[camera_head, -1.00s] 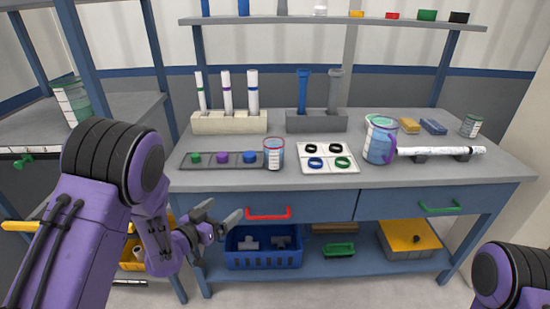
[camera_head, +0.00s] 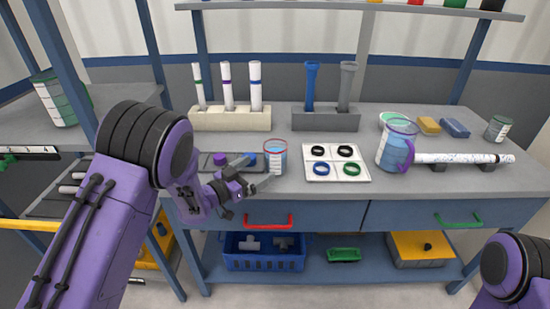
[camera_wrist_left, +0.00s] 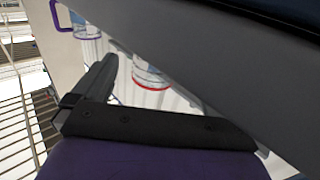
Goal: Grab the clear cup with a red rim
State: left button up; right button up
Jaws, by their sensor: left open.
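The clear cup with a red rim (camera_head: 276,160) stands upright on the workbench, between the tray of colored knobs and the white board of rings. It also shows in the left wrist view (camera_wrist_left: 149,74), partly hidden behind my finger. My left gripper (camera_head: 257,174) is open and empty, with its fingertips just left of and in front of the cup. I cannot tell whether they touch it. Only part of my right arm shows at the bottom right; its gripper is out of the picture.
A purple-handled pitcher (camera_head: 395,150) stands right of the white ring board (camera_head: 335,175). Behind the cup are a beige rack (camera_head: 230,120) with white tubes and a grey rack (camera_head: 325,122) with blue and grey pipes. The bench's front edge lies below the gripper.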

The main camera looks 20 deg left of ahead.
aim_at(267, 164)
pick_arm(q)
jog(key=x, duration=0.5)
jog(key=shift+s+d+f+p, duration=0.1)
jog(key=shift+s+d+p, duration=0.05)
jog(key=shift+p, duration=0.25)
jog(key=c, duration=1.2)
jog(key=shift+c, duration=0.2)
